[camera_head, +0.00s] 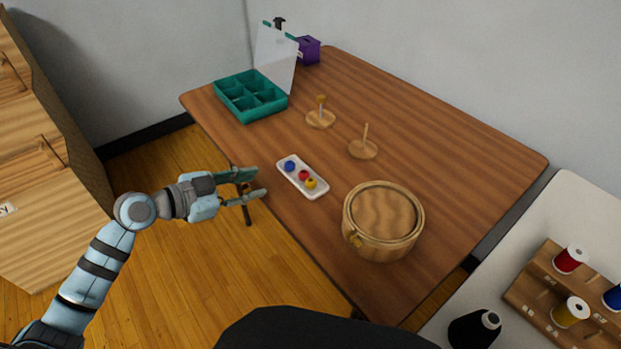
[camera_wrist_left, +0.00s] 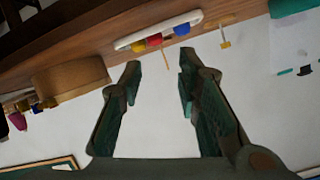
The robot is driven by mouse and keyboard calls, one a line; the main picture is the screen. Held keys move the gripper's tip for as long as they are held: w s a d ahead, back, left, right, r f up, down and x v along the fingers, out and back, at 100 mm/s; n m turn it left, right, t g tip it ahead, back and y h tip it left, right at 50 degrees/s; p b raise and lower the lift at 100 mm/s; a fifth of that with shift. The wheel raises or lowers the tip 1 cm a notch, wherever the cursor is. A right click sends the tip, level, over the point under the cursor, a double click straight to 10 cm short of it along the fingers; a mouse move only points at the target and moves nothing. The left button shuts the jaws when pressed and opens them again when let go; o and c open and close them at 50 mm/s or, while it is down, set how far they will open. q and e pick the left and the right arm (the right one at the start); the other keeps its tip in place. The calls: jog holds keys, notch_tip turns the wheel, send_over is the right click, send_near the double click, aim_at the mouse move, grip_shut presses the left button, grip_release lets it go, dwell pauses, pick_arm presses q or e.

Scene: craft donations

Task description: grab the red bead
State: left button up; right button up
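The red bead (camera_head: 304,175) sits in the middle of a small white tray (camera_head: 318,190), between a blue bead (camera_head: 289,166) and a yellow bead (camera_head: 310,183). The tray lies near the table's left edge. My left gripper (camera_head: 261,181) is open and empty, just left of the tray and apart from it, by the table edge. In the left wrist view the red bead (camera_wrist_left: 154,41) shows beyond the spread fingers (camera_wrist_left: 158,75), with the tray's row of beads above them. My right gripper is not in view.
A wooden lidded tub (camera_head: 383,222) stands right of the tray. Two wooden peg stands (camera_head: 320,119) (camera_head: 363,150) and a teal compartment box (camera_head: 250,98) with a raised clear lid (camera_head: 276,58) stand farther back. A purple box (camera_head: 308,50) is at the far end. The table's right side is clear.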

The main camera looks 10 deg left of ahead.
aim_at(301, 175)
pick_arm(q)
jog(key=x, duration=0.5)
jog(key=d+b+x, duration=0.1)
jog(key=x, duration=0.2)
jog(key=shift+s+r, duration=0.1)
jog(key=shift+r, duration=0.3)
jog(key=shift+w+d+f, duration=0.2)
jog(key=shift+w, duration=0.05)
jog(key=b+x, duration=0.1)
jog(key=x, duration=0.3)
jog(key=shift+s+d+f, duration=0.15)
jog(key=shift+d, duration=0.15)
jog(key=c, duration=0.5)
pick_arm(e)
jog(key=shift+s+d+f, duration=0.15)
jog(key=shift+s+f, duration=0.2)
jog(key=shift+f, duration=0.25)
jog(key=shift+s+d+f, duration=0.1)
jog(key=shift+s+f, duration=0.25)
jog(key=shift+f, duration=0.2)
